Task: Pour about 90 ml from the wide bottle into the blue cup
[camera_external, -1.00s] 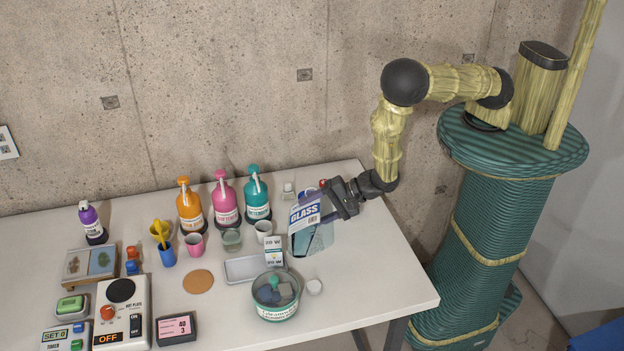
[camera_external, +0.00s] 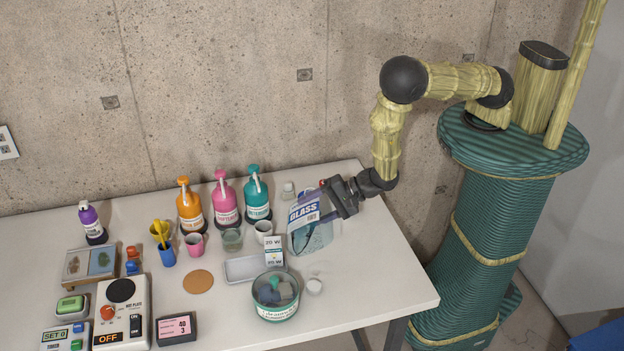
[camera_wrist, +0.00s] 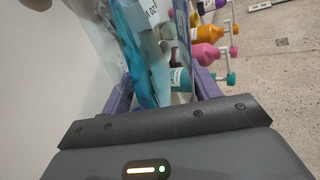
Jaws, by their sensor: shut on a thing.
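My gripper (camera_external: 342,194) is shut on the wide bottle (camera_external: 304,228), a clear flat-sided container with a blue and white "GLASS" label and blue liquid inside. The bottle leans, and its lower end is over the right part of the table. In the wrist view the bottle (camera_wrist: 140,50) sits between my purple fingers (camera_wrist: 163,92), its liquid slanting.
Orange, pink and teal pump bottles (camera_external: 223,202) stand at the back. A pink cup (camera_external: 195,244), a glass beaker (camera_external: 232,240) and a white cup (camera_external: 263,229) are in front of them. A grey tray (camera_external: 243,270) and a green-labelled tin (camera_external: 275,297) lie near the bottle. The front right table is clear.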

